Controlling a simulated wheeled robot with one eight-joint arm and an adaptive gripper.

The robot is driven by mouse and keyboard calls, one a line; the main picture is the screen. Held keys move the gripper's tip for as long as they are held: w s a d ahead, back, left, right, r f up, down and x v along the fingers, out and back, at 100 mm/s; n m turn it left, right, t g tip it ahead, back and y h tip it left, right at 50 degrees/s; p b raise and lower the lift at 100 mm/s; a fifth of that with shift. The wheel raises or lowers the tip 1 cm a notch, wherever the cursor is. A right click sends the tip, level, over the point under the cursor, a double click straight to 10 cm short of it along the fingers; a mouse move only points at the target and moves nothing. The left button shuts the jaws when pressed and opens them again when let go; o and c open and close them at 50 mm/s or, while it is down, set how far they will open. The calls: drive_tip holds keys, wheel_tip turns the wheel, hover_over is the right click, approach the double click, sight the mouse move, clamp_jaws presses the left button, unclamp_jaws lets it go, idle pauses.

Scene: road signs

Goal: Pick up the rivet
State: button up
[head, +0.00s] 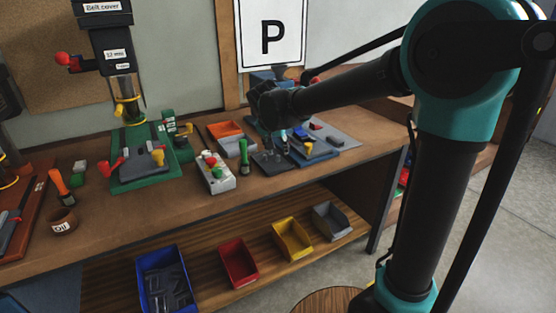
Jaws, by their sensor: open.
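I cannot single out the rivet for certain; parts on the bench are too small at this distance. My gripper (271,146) hangs over the right part of the wooden workbench (330,187), at the end of my outstretched arm. It is open and seems empty, though its fingers blend into the dark items around them. A dark plate (272,163) lies below it, and a blue fixture (316,154) with small light and dark parts stands just to the right. My gripper hides part of the bench behind it.
A white control box (215,174) with coloured buttons and a green-handled tool (243,157) stand left of my gripper. Further left is a green drill press base (142,180). An orange tray (225,129) lies behind. Coloured bins, including a yellow one (292,238), sit on the lower shelf.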

sight(279, 159)
drive_tip(key=shift+a+x, duration=0.15)
drive_tip(key=shift+x, duration=1.2)
drive_tip(key=shift+a+x, duration=0.1)
drive_tip(key=shift+x, duration=1.2)
drive_tip(key=c, duration=0.8)
